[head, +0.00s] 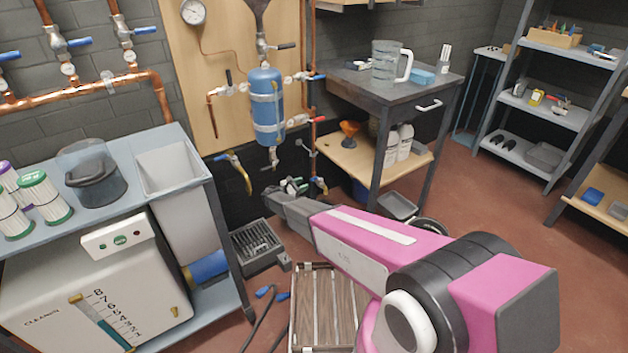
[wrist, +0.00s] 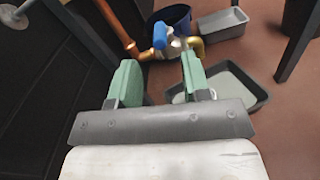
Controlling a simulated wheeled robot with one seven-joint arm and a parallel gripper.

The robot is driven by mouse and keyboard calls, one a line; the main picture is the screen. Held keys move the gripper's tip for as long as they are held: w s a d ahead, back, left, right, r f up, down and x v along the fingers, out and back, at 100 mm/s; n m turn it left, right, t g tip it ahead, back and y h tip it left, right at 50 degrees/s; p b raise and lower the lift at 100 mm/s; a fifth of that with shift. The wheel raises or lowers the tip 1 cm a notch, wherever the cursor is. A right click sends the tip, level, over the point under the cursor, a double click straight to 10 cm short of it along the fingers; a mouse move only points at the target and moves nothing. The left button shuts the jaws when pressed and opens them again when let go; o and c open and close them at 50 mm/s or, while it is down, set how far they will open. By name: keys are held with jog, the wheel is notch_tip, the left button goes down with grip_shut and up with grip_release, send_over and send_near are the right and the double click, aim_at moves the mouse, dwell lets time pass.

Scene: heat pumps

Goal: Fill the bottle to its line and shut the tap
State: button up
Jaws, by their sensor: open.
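My gripper (head: 293,187) is open and low by the wall, below the blue vessel. In the wrist view its two green pads (wrist: 160,82) stand apart with nothing between them. Just beyond them is a brass tap (wrist: 186,45) with a blue handle (wrist: 160,36), apart from the pads. A blue strapped vessel (head: 266,108) hangs upright on the wall board, with valves above, beside and below it. I cannot tell whether this vessel is the bottle, and no fill line is clear on it. A clear jug (head: 386,62) stands on the side table.
A floor drain grate (head: 257,246) and a slatted wooden crate (head: 325,300) lie near my arm. A table leg (wrist: 297,40) stands at right. Open floor is further right.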

aim_at(314, 179)
jog(key=x, duration=0.7)
jog(key=shift+w+d, duration=0.25)
jog(key=shift+d, duration=0.1)
grip_shut()
